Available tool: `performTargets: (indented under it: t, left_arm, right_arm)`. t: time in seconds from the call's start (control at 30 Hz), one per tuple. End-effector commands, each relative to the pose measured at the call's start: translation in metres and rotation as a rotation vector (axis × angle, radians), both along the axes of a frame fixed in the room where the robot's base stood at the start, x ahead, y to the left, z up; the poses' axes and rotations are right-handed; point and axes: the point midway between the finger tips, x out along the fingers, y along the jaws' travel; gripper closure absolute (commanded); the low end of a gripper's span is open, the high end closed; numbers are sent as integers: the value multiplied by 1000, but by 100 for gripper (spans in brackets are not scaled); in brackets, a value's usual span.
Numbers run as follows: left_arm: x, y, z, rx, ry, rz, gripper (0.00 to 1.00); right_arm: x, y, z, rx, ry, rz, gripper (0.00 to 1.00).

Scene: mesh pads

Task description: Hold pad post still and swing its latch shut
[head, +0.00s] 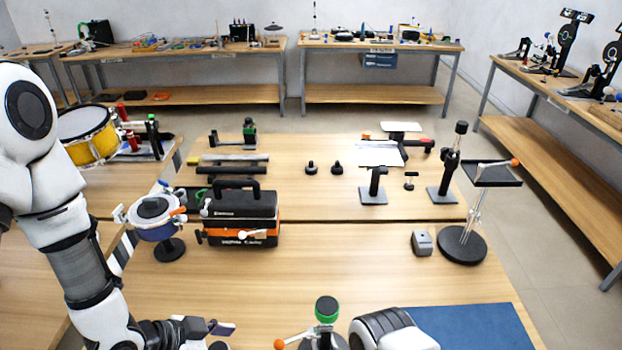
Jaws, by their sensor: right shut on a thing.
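The post's lower part is cut off by the frame edge. My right gripper (338,342) comes in from the right and is shut on the post; its fingers are mostly hidden. My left gripper (222,337) is open and empty, left of the latch and apart from it.
A blue mat (470,328) lies at right. A black-and-orange toolbox (240,215) and a round blue pad on a stand (155,225) stand farther back at left. A tray stand (463,245) and a small grey block (421,243) stand at right. Bare tabletop lies between.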

Motion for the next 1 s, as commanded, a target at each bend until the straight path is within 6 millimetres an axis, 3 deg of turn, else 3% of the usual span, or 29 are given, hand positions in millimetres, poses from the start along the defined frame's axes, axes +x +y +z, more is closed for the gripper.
performTargets:
  t: [0.03,0.07,0.1,0.13,0.53,0.93,1.0]
  left_arm:
    - [0,0,0,0,0,0,45]
    - [0,0,0,0,0,0,45]
    - [0,0,0,0,0,0,45]
    - [0,0,0,0,0,0,45]
    - [0,0,4,0,0,1,45]
    - [1,0,42,0,0,1,45]
    - [0,0,35,0,1,1,45]
  right_arm:
    - [0,-1,-1,-1,3,-1,100]
    - [0,-1,0,0,1,-1,58]
    - [0,-1,0,0,1,-1,44]
    - [0,-1,0,0,0,-1,39]
    - [-6,-2,2,0,3,-1,39]
    - [-78,-21,6,0,4,-2,39]
    - [-76,-21,1,0,1,-1,39]
